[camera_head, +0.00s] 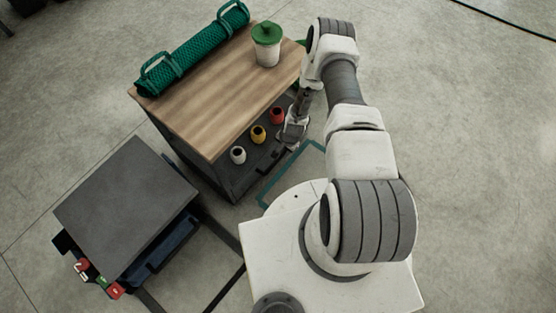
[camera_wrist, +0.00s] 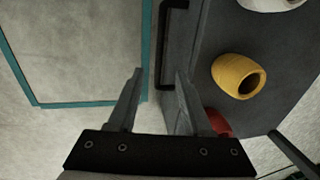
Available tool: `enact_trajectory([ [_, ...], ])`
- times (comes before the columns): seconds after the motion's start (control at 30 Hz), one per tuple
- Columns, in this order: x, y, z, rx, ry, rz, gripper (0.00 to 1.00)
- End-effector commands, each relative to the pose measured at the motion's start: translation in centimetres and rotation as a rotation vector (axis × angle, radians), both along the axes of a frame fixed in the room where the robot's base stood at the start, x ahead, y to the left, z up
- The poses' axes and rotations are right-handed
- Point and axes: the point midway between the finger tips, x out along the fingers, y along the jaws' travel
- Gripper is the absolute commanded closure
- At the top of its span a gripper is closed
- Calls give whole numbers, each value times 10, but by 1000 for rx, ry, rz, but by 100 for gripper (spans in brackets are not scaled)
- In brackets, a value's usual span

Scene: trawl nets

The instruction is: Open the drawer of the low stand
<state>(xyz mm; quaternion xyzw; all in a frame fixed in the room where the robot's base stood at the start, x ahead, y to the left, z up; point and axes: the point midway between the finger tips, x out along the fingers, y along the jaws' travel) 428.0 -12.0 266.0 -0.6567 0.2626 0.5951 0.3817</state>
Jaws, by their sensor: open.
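A wood-topped stand (camera_head: 215,85) with a dark front stands near the top centre of the head view.
A rolled green net (camera_head: 195,48) and a green-lidded white cup (camera_head: 267,45) are on the wooden top. A teal outline (camera_head: 290,172) marks the floor nearby.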

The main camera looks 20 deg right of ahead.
Motion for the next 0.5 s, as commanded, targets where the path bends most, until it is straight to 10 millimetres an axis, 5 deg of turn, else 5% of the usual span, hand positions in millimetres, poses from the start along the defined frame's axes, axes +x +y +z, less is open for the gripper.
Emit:
enact_trajectory([
  [0.2, 7, 6, -55, 0, 1, 2, 50],
  [0.5, 15, 11, -104, 0, 1, 2, 50],
])
